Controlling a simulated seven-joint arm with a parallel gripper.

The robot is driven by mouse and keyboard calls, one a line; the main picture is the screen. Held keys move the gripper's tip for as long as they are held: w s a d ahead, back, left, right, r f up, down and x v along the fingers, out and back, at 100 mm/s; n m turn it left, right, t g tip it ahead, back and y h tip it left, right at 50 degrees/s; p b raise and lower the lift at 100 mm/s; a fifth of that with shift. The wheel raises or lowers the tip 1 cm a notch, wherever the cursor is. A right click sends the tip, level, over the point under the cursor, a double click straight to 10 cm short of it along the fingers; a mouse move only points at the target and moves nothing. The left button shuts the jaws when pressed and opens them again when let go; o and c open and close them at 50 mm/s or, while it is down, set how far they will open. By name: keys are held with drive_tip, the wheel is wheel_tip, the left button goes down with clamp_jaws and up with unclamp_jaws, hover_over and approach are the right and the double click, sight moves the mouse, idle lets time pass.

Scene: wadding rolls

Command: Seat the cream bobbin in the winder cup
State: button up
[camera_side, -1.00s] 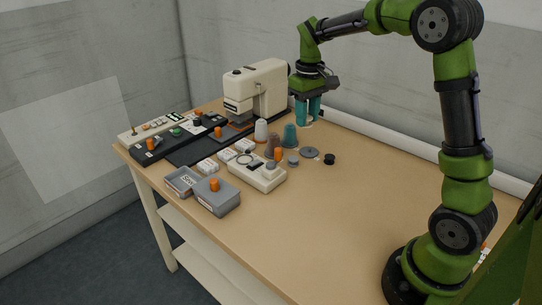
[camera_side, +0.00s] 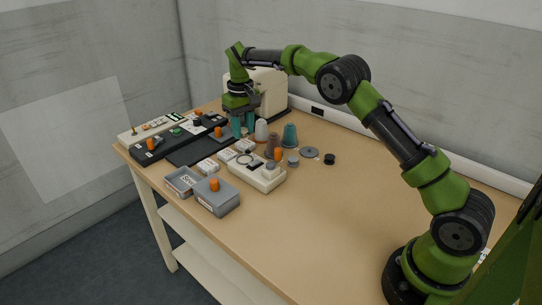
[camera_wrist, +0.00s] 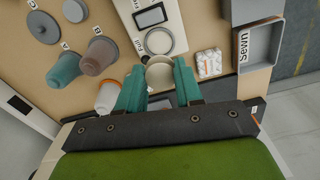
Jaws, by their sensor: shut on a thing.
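The cream bobbin (camera_wrist: 160,74) is between the teal fingertips of my gripper (camera_wrist: 158,84) in the wrist view, and the gripper is shut on it. In the side view my gripper (camera_side: 243,124) is above the table in front of the sewing machine, behind the winder; the bobbin cannot be made out there. The winder (camera_side: 266,178) is a cream box with a small dark display. Its round cup (camera_wrist: 159,41) appears as a pale ring just beyond the bobbin in the wrist view. The cup (camera_side: 244,158) also shows in the side view, apart from the gripper.
Teal (camera_side: 290,136), mauve (camera_side: 273,145) and white (camera_side: 261,131) thread cones stand right of my gripper. The sewing machine (camera_side: 270,90) is behind. The table's right side is clear.

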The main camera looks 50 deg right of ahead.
hover_over(245, 160)
drive_tip(key=shift+f, duration=3.15)
drive_tip(key=shift+s+f, duration=0.1)
drive_tip(key=shift+f, duration=0.05)
drive_tip(key=shift+f, duration=0.35)
drive_tip(key=shift+f, duration=0.4)
drive_tip(key=o, duration=1.6)
drive_tip(key=shift+c, duration=0.2)
drive_tip(key=shift+r, duration=4)
